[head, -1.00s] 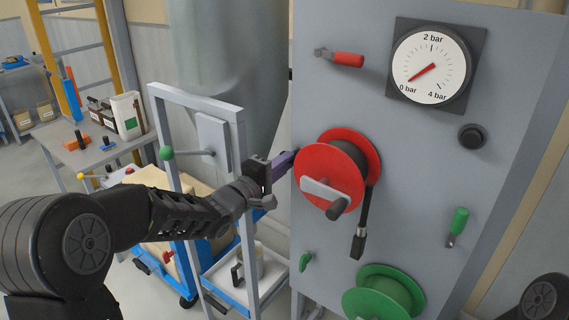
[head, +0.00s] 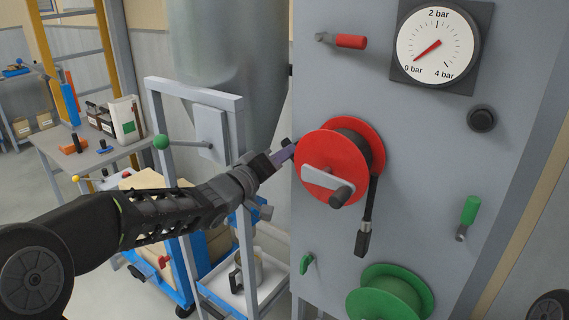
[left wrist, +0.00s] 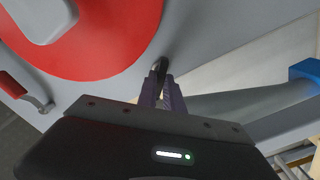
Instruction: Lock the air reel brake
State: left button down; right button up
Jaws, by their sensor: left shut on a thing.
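The red reel (head: 328,160) is mounted on the grey panel, with a grey crank and a dark knob on its face. A dark hose end hangs at its right. It also fills the upper left of the left wrist view (left wrist: 100,40). My left gripper (head: 287,154) is at the reel's left edge, beside the panel's left side. In the left wrist view its purple fingers (left wrist: 162,82) are shut on a small dark lever (left wrist: 160,66) next to the reel's rim. The fingers hide most of this lever. My right gripper is not in view.
A red-handled lever (head: 350,41), a pressure gauge (head: 437,46) near 0 bar and a black knob (head: 481,118) are on the panel. A green handle (head: 469,210) and a green reel (head: 384,296) are lower. A grey frame (head: 240,180) stands behind my left arm.

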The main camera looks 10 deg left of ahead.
pick_arm(q)
jog(key=shift+m+b, duration=2.3)
jog(key=shift+m, duration=2.5)
jog(key=c, duration=1.5)
grip_release()
jog(key=shift+s+a, duration=0.1)
jog(key=v, duration=0.7)
jog(key=shift+s, duration=0.3)
